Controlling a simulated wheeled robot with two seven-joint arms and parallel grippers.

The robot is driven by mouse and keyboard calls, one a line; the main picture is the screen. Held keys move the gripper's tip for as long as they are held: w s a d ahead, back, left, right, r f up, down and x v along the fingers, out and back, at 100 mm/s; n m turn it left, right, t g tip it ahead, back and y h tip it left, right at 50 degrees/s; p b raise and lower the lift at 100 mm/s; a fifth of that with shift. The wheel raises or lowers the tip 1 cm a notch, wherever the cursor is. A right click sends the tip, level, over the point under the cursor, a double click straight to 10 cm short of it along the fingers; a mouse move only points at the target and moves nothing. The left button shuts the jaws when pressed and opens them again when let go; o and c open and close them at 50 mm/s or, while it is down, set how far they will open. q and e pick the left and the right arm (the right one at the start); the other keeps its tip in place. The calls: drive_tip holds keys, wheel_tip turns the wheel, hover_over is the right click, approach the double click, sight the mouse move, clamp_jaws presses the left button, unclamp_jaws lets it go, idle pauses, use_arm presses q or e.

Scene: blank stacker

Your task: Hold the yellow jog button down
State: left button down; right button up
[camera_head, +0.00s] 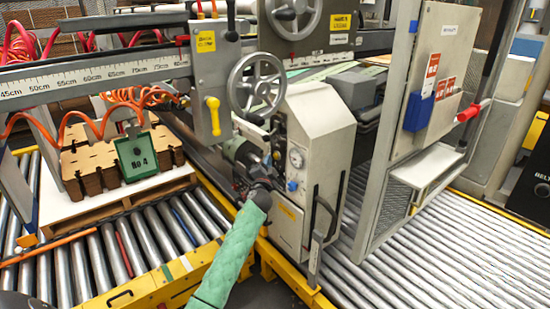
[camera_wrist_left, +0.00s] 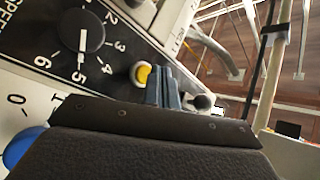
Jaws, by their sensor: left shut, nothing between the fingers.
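The yellow jog button (camera_wrist_left: 142,74) sits in a pale collar on the control panel in the left wrist view. My left gripper (camera_wrist_left: 163,72) is shut and empty, its blue-grey fingertips at the right edge of the button and partly overlapping it. I cannot tell whether they touch it or whether it is pressed in. In the head view my green-sleeved left arm (camera_head: 232,252) reaches up to the left side of the pale machine housing (camera_head: 318,125). The button cannot be made out there. My right gripper is not in view.
Next to the button is a black speed dial (camera_wrist_left: 82,32) on a numbered panel. A blue knob (camera_wrist_left: 20,148) is lower left, and a dark ball knob (camera_wrist_left: 203,102) is just right of the fingers. A grey handwheel (camera_head: 257,85) and roller conveyors (camera_head: 140,245) surround the arm.

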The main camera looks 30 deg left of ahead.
use_arm(q)
drive_tip(key=shift+w, duration=0.1)
idle(0.3)
drive_tip(key=shift+w+d, duration=0.15)
drive_tip(key=shift+w, duration=0.15)
